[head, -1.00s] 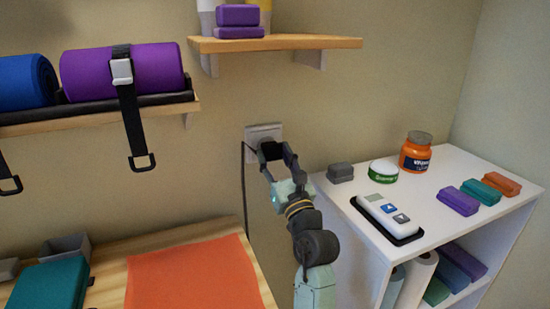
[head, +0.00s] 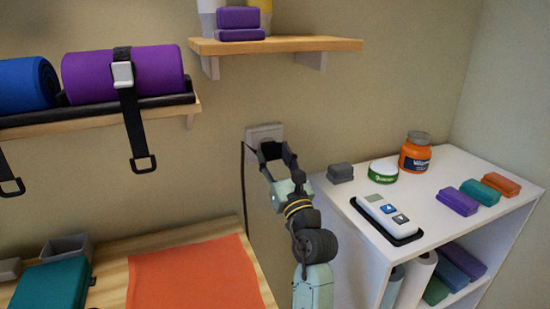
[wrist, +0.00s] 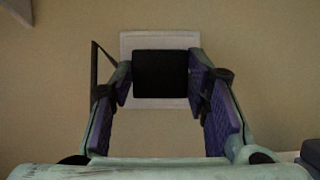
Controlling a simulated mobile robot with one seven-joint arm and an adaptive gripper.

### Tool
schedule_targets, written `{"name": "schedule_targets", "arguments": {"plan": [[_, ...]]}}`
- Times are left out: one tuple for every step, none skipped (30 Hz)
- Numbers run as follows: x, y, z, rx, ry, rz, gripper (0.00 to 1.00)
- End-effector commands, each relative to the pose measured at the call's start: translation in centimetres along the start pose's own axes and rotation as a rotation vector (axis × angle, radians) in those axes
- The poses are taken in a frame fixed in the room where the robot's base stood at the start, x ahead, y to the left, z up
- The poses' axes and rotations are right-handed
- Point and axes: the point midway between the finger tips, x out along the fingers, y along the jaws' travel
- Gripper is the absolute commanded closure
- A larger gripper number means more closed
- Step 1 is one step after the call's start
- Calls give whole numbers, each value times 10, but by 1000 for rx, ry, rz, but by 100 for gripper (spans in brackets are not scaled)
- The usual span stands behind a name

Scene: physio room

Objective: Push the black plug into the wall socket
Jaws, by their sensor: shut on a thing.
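The black plug (wrist: 160,74) is between my gripper's two fingers, its square back facing the wrist camera. My gripper (head: 271,152) is shut on it at the wall; in the wrist view the fingers (wrist: 160,82) press its left and right sides. The pale wall socket (head: 264,131) is straight behind the plug, and its plate (wrist: 160,40) shows around the plug in the wrist view. The plug is against or very close to the plate; its prongs are hidden, so I cannot tell how deep it sits. The black cord (head: 243,190) hangs down left of the socket.
A wooden shelf (head: 290,44) with purple blocks is above the socket. A white cabinet (head: 350,212) with a remote, jar, tin and several blocks stands right of my arm. A wooden table with an orange mat (head: 200,275) is at lower left. The wall around the socket is clear.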

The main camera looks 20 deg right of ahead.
Motion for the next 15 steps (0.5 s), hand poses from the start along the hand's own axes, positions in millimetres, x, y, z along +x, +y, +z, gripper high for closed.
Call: {"name": "schedule_targets", "arguments": {"plan": [[1, 0, 0, 0, -1, 0, 82], [2, 0, 0, 0, -1, 0, 82], [2, 0, 0, 0, -1, 0, 82], [3, 0, 0, 0, -1, 0, 82], [4, 0, 0, 0, -1, 0, 82], [4, 0, -1, 0, -1, 0, 82], [5, 0, -1, 0, -1, 0, 82], [5, 0, -1, 0, -1, 0, 82], [6, 0, -2, 0, -1, 0, 82], [6, 0, -2, 0, -2, 0, 55], [6, 0, -2, 0, -2, 0, 53], [6, 0, -2, 0, -1, 0, 51], [6, 0, -2, 0, -1, 0, 49], [6, 0, -2, 0, -1, 0, 47], [6, 0, -2, 0, -1, 0, 44]]}}
